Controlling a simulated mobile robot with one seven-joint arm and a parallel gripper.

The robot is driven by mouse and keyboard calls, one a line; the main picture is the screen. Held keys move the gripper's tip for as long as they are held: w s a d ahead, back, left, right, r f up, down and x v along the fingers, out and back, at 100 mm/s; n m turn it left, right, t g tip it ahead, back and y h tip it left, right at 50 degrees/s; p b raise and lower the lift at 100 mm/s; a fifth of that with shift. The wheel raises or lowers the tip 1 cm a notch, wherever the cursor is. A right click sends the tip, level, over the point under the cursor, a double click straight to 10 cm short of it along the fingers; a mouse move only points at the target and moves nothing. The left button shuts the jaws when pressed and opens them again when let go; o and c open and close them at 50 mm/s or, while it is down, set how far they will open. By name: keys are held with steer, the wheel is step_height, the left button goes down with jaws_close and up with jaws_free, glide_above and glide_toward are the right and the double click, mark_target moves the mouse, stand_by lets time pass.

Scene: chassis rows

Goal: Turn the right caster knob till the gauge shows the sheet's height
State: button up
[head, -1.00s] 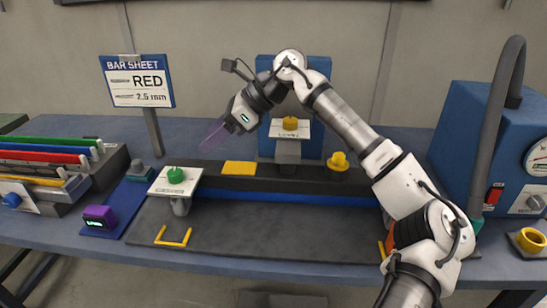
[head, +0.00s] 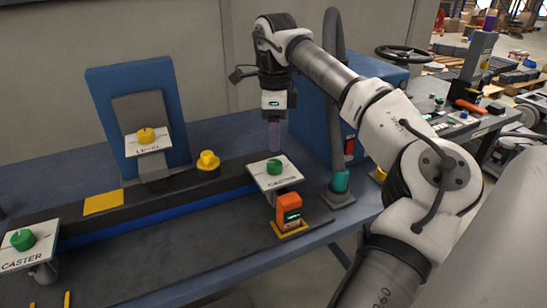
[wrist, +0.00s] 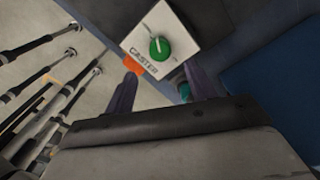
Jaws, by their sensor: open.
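The right caster knob (head: 274,167) is green and sits on a white plate marked CASTER (head: 262,182) at the right end of the bench fixture. It also shows in the wrist view (wrist: 159,48), with a pale pointer line. My gripper (head: 275,136) points down just above this knob, apart from it. Its purple fingers (wrist: 158,88) are spread with nothing between them. An orange gauge (head: 288,212) with a small dark display stands in front of the plate; its reading is too small to tell. The bar sheet sign is out of view now.
The left caster knob (head: 23,240) is at the far left. A blue machine (head: 318,110) with a grey curved post (head: 334,120) stands close behind my gripper.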

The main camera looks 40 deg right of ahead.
mark_target(275, 162)
step_height(275, 162, down, 8)
steer(key=shift+r+p, duration=0.15)
steer(key=shift+p, duration=0.15)
steer(key=shift+c, duration=0.3)
steer(key=c, duration=0.9)
steer(key=shift+m, duration=0.4)
steer(key=m+b, duration=0.1)
steer(key=m, duration=0.2)
steer(key=shift+m, duration=0.3)
steer(key=shift+m+b, duration=0.3)
steer(key=shift+m, duration=1.9)
